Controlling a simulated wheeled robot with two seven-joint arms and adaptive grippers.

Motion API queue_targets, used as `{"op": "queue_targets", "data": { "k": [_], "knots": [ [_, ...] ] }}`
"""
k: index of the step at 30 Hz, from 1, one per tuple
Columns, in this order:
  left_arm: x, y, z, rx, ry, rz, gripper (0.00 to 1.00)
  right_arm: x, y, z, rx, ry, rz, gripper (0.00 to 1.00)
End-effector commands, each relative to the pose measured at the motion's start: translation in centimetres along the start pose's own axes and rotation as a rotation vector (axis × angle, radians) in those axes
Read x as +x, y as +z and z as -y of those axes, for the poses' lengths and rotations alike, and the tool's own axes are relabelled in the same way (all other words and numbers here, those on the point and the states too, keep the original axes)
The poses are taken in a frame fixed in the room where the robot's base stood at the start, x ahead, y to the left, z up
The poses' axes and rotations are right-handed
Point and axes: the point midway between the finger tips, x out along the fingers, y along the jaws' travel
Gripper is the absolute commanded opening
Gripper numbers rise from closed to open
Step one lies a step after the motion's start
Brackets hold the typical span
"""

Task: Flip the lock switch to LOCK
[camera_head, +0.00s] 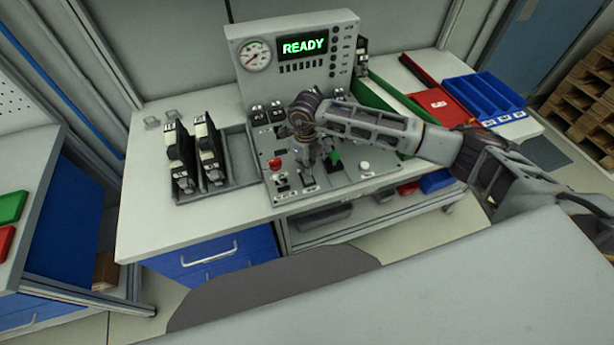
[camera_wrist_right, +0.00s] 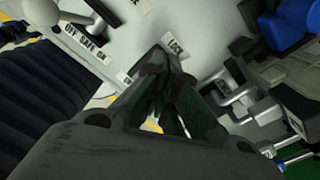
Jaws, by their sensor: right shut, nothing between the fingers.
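The control panel (camera_head: 345,180) stands on the workbench, with levers, buttons and switches on its sloping face. My right gripper (camera_head: 308,163) reaches down over the middle of this face. In the right wrist view its fingers (camera_wrist_right: 163,58) are shut and empty, with the tips close to a small white label (camera_wrist_right: 173,45) that seems to read LOCK. The lock switch itself cannot be made out clearly; the fingers cover that area. A rotary handle (camera_wrist_right: 100,12) beside an OFF SAFE ON label (camera_wrist_right: 85,42) lies to the left. My left gripper is not in view.
A READY display (camera_head: 304,46) and a gauge (camera_head: 255,55) are on the upright panel. Metal handles (camera_wrist_right: 238,93) stand right of the fingers. A rack (camera_head: 240,160) holds dark devices.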

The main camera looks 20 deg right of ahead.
Motion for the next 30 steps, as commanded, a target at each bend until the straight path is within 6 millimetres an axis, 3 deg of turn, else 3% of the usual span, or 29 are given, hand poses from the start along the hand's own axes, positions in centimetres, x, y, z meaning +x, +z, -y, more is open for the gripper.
{"op": "queue_targets", "data": {
  "k": [30],
  "knots": [
    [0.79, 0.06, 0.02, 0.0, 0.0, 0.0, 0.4, 0.98, 0.0, -0.01, 0.0, 0.0, 0.0, 0.0]
  ]
}}
